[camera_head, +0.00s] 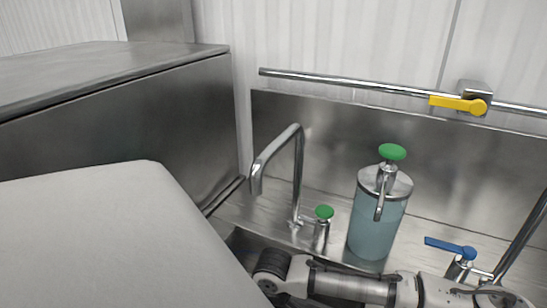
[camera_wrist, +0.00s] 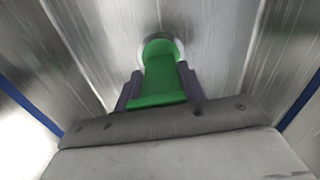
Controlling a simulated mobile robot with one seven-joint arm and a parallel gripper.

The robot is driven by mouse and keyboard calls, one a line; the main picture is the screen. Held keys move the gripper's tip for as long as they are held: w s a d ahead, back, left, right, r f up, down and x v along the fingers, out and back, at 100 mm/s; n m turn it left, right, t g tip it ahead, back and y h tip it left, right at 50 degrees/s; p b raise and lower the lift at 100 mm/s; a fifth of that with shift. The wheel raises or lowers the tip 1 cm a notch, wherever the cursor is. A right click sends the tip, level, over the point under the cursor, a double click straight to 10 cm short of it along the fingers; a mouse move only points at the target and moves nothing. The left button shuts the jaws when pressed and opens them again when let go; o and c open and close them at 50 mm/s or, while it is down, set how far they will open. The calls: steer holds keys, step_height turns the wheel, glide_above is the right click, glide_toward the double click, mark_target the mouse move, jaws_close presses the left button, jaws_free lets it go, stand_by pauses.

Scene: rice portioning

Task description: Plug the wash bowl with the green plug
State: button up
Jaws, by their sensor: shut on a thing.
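The green plug (camera_wrist: 160,75) is between the two dark fingers of my gripper (camera_wrist: 159,88) in the wrist view. My gripper is shut on it. The far rounded end of the plug lies over a pale metal ring (camera_wrist: 142,50) in the steel surface. I cannot tell whether the plug sits in the ring or just above it. The wash bowl (camera_wrist: 85,55) shows as brushed steel around the plug. In the head view only a dark strip of the bowl (camera_head: 240,242) shows; my arm and a pale surface hide the rest, and the plug and gripper are hidden.
A curved tap (camera_head: 298,175) rises behind the bowl, with a green-topped knob (camera_head: 324,213) beside it. A blue soap dispenser (camera_head: 376,225) stands right of it. A blue lever (camera_head: 450,247) is further right. A yellow-handled valve (camera_head: 458,103) is on the wall pipe.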

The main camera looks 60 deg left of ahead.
stand_by(0.3)
steer(key=o, duration=1.3)
steer(key=shift+c, duration=0.2)
step_height(320, 180, up, 9)
steer(key=p, duration=0.8)
step_height(320, 180, up, 11)
steer(key=shift+b, duration=0.3)
